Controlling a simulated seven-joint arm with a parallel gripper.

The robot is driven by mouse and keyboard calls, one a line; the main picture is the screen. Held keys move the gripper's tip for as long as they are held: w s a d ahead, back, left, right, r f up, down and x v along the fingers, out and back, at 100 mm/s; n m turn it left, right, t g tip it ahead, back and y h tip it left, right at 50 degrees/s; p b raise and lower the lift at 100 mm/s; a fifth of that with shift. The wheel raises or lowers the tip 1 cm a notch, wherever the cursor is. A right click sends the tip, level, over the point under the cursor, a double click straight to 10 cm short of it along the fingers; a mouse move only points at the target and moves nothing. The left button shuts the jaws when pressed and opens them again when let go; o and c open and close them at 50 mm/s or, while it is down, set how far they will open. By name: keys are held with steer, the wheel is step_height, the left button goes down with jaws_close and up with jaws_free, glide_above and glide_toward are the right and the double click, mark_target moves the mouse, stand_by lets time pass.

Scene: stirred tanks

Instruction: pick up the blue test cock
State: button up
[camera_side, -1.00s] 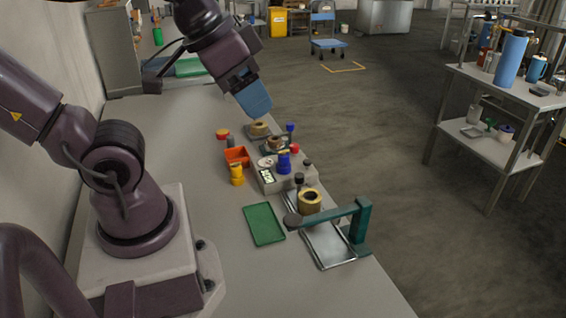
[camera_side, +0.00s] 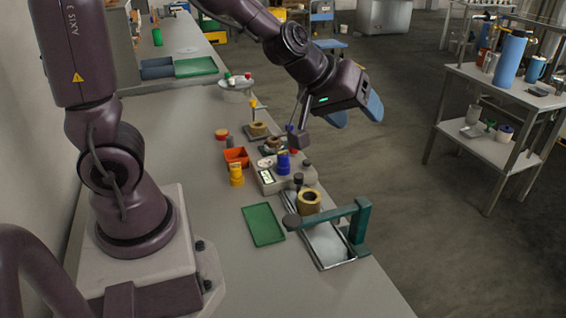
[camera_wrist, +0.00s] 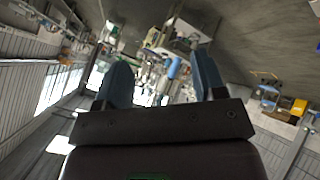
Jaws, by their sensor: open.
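A blue knob-like piece (camera_side: 283,162) stands upright by a small grey box with a display, near the bench's right edge. A second blue piece (camera_side: 290,128) shows further back, partly hidden by my wrist. I cannot tell which is the test cock. My gripper (camera_side: 355,112) is raised past the bench's right edge, up and right of both, with its blue fingers apart and nothing between them. In the wrist view my open gripper (camera_wrist: 163,80) faces out into the room, and neither bench piece can be made out.
A green gantry (camera_side: 360,225) stands over a metal tray with a brass ring behind it. A green mat (camera_side: 263,225), a yellow piece (camera_side: 236,174) and an orange bin (camera_side: 237,156) lie to the left. A round stand (camera_side: 238,92) is further back. Bare bench lies along the left.

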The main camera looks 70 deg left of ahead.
steer(key=w+a+f+n+y, duration=0.35)
steer(key=a+f+n, duration=0.2)
steer(key=f, duration=0.25)
steer(key=n+g+y, duration=0.2)
steer(key=g+y, duration=0.4)
steer(key=y, duration=0.4)
glide_toward(284, 159)
steer(key=x, duration=0.6)
steer(key=shift+s+a+f, duration=0.1)
steer(key=shift+a+f, duration=0.05)
steer(key=shift+a, duration=0.25)
steer(key=x, duration=0.5)
steer(key=shift+w+a, duration=0.1)
steer(key=shift+w, duration=0.15)
steer(key=c, duration=1.1)
